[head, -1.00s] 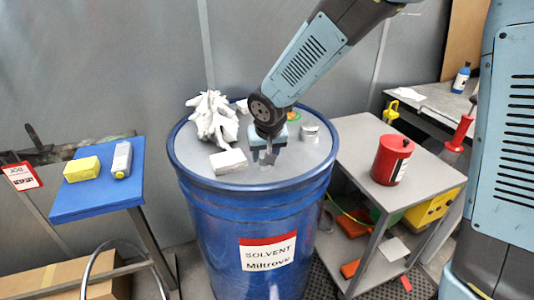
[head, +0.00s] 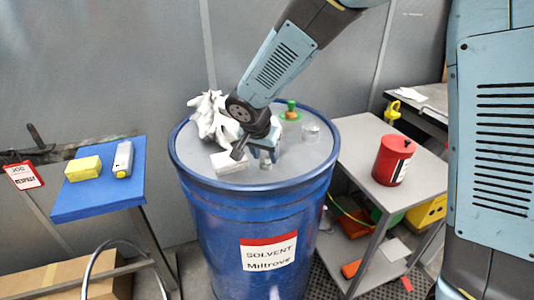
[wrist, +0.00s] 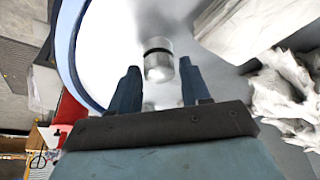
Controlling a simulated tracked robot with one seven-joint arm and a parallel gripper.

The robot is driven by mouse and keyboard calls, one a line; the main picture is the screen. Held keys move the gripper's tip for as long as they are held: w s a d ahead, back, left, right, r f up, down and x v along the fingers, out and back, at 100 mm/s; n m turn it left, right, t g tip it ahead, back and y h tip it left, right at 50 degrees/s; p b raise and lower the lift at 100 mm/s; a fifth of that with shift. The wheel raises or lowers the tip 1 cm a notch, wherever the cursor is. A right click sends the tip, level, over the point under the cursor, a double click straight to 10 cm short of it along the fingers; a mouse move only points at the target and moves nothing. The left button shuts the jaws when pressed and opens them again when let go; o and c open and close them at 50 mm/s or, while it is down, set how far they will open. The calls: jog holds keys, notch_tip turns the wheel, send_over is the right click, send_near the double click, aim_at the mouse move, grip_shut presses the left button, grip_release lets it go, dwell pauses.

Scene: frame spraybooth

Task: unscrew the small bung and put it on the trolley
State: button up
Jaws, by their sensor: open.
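A small silver bung (head: 266,163) with a dark ring stands upright on the grey lid of the blue drum (head: 255,195). In the wrist view the bung (wrist: 158,62) shows just beyond and between my fingertips. My gripper (head: 257,153) is open and tilted over the lid, its fingers apart on either side of the bung; I cannot tell whether either touches it. The wrist view shows my gripper (wrist: 158,82) with clear space on both sides of the bung. The grey trolley (head: 345,150) stands right of the drum.
A white block (head: 229,162), white crumpled cloth (head: 212,115), silver tin (head: 311,130) and green-orange item (head: 290,112) share the lid. A red can (head: 393,160) stands on the trolley, with bare top around it. A blue stand (head: 100,195) is at left.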

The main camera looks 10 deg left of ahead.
jog(key=m+h, duration=0.1)
jog(key=m, duration=0.1)
jog(key=m+g, duration=0.1)
jog(key=m, duration=0.2)
jog(key=shift+w+a+h, duration=0.1)
jog(key=shift+h, duration=0.3)
jog(key=shift+c, duration=0.3)
jog(key=c, duration=0.6)
jog(key=n+y, duration=0.1)
jog(key=n, duration=0.3)
jog(key=shift+n+t+y, duration=0.3)
jog(key=shift+t+y, duration=0.1)
jog(key=shift+c, duration=0.2)
jog(key=shift+d+n, duration=0.2)
jog(key=shift+n, duration=0.3)
jog(key=n+y, duration=0.1)
jog(key=n, duration=0.2)
jog(key=shift+n+y, duration=0.3)
